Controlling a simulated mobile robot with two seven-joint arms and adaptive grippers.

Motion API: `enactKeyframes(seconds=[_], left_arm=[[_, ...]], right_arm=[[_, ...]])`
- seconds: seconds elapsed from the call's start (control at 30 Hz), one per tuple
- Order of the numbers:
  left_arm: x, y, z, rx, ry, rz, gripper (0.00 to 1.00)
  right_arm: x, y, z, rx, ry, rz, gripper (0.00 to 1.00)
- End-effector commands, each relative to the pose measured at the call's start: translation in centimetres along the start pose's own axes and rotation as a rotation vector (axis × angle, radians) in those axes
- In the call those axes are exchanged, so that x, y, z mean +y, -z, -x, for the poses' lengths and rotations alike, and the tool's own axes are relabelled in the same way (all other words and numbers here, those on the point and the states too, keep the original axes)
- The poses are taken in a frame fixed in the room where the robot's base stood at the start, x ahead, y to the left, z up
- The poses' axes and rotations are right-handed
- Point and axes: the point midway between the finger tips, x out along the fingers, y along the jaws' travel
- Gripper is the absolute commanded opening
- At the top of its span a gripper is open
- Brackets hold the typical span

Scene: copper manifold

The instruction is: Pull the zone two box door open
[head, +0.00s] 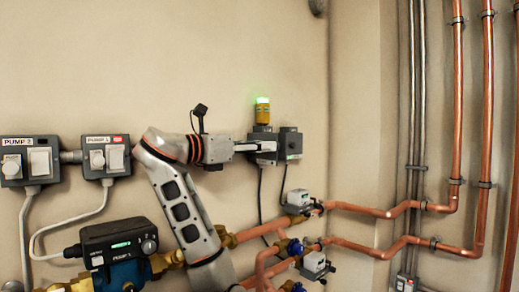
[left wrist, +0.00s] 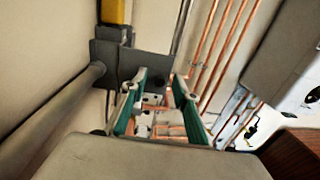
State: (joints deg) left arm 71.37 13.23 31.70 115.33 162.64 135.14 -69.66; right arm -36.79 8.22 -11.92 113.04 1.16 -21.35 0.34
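No zone two label is readable, so I cannot tell which box it names. A grey wall box (head: 263,158) stands under a yellow beacon (head: 262,113) with a green lit top, and a smaller grey box (head: 290,143) is at its right. A dark grey box (left wrist: 110,62) under a yellow part shows in the left wrist view. My left gripper (head: 258,146) is at the front of the box under the beacon; contact is unclear. Its green-padded fingers (left wrist: 160,82) are spread apart in the left wrist view. My right gripper is not in view.
PUMP 2 (head: 30,160) and PUMP 1 (head: 105,156) switch boxes are on the left wall. A black pump head (head: 120,243) is below. Copper pipes (head: 365,211) with valve actuators (head: 298,200) run at the lower right. Cables hang below the beacon box.

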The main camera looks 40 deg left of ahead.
Motion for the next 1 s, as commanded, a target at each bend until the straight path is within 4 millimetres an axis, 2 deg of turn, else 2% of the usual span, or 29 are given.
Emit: enactKeyframes(seconds=[0.33,0.5,0.67,0.93,1.0], left_arm=[[0.0,-6.2,0.1,-0.003,0.000,-0.001,0.29],[0.0,-8.5,0.1,-0.002,-0.001,0.000,0.29],[0.0,-9.4,0.0,0.000,0.000,0.000,0.29],[0.0,-9.5,0.0,0.000,0.000,0.000,0.29],[0.0,-9.5,0.0,0.001,-0.001,0.000,0.11]], right_arm=[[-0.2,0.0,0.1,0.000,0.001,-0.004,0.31],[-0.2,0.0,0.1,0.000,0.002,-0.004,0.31],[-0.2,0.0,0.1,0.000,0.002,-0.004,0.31],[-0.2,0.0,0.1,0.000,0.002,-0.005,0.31],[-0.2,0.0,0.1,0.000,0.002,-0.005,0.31]])
